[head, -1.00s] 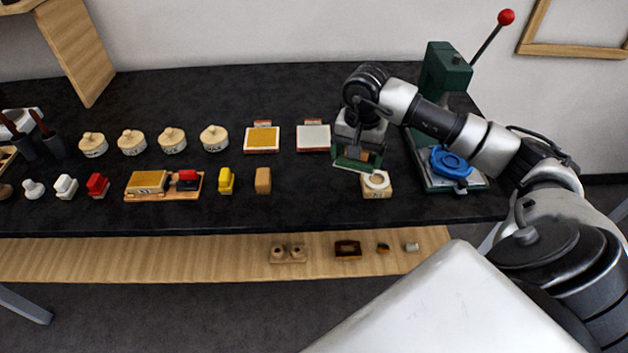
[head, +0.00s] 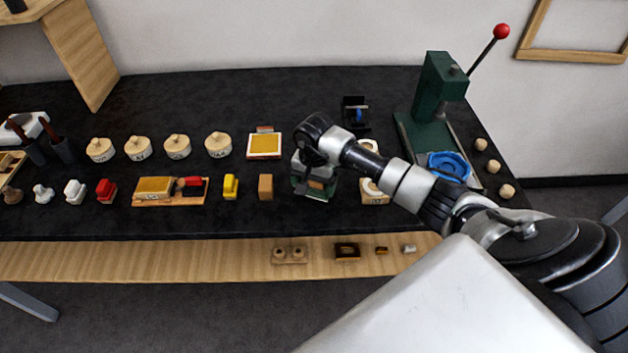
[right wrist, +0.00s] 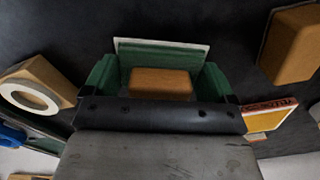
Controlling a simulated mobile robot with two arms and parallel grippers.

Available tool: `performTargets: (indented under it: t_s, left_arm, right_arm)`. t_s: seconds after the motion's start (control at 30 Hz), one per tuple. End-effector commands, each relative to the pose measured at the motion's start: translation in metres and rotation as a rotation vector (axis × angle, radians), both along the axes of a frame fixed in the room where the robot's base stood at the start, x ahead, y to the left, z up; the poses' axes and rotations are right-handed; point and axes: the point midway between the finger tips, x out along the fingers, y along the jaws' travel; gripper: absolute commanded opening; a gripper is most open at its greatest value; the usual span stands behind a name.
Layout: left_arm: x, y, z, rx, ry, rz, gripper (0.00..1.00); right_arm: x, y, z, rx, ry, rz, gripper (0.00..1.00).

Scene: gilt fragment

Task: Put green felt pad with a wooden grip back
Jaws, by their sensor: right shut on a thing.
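My right gripper (head: 314,188) is shut on the green felt pad by its wooden grip. In the right wrist view the grip (right wrist: 160,83) is a brown block between the green fingers, and the pad (right wrist: 165,55) shows as a green plate with a pale edge beyond it. In the head view the gripper is over the black table, between a tan block (head: 265,187) and a wooden block with a white ring (head: 374,190). I cannot tell how high the pad is. My left gripper is not in view.
A yellow square pad (head: 264,146) and several wooden-lidded pots (head: 178,147) stand behind and to the left. A green lever press (head: 440,95) with a blue dish (head: 449,166) stands at the right. A wooden shelf (head: 200,260) runs along the front, below the tabletop.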

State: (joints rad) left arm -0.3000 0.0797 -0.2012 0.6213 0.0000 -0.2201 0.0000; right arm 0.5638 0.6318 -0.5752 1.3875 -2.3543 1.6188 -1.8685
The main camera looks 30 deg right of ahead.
Motion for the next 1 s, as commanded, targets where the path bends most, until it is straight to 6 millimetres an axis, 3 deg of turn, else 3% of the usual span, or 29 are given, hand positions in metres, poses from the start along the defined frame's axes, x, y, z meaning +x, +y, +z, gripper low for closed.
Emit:
performTargets:
  t_s: [0.27, 0.3, 0.37, 0.7, 1.0]
  left_arm:
    - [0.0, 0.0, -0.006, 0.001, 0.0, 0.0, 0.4]
    - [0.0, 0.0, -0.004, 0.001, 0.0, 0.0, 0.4]
    - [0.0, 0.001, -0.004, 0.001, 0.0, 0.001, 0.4]
    - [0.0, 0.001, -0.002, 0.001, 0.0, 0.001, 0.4]
    - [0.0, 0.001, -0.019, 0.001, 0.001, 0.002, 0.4]
  right_arm:
    - [0.0, 0.0, -0.004, 0.001, -0.001, 0.001, 0.68]
    - [0.0, 0.0, -0.003, 0.001, 0.0, 0.001, 0.93]
    - [0.0, 0.0, -0.002, 0.001, 0.0, 0.001, 1.0]
    - [0.001, 0.0, 0.005, 0.0, -0.004, 0.0, 1.0]
    - [0.001, -0.001, 0.064, -0.001, -0.007, 0.002, 1.0]
